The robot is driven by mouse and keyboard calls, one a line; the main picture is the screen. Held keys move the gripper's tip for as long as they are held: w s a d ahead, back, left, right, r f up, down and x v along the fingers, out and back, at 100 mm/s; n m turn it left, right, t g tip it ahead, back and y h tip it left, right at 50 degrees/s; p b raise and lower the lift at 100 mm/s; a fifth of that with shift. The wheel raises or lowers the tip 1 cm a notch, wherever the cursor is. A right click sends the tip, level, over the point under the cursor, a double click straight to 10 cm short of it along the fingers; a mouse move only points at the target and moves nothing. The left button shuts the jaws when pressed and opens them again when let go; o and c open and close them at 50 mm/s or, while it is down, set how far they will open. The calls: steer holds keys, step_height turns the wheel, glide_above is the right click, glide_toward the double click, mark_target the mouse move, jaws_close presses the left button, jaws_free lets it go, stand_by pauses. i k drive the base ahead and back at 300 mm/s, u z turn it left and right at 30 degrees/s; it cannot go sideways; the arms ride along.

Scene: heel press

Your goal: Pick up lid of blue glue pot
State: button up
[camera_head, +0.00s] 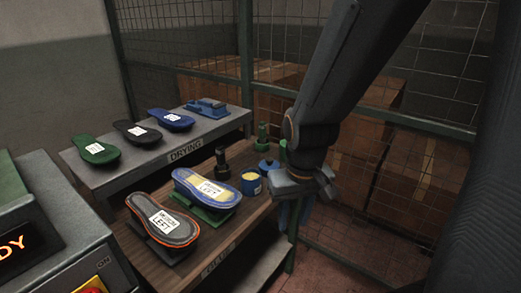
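A small blue pot (251,184) with a yellow patch stands near the right end of the wooden bench. A dark blue, lid-like piece (267,166) shows just behind and to the right of it; I cannot tell whether it rests on the bench or on another pot. My gripper (292,208) points down to the right of the pot, near the bench's right edge, and appears apart from both. Its fingers are dark and overlap in this view, so their opening is unclear. I see nothing held in it.
Two labelled soles, one orange-edged (163,222) and one blue (206,190), sit on the bench (222,236). A black holder (222,166) and green bottle-like items (262,136) stand near the pot. The drying shelf (130,168) holds more soles. A mesh fence (440,90) stands behind.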

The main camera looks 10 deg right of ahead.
mark_target(269, 164)
steer(key=i, duration=0.85)
steer(key=z, duration=1.05)
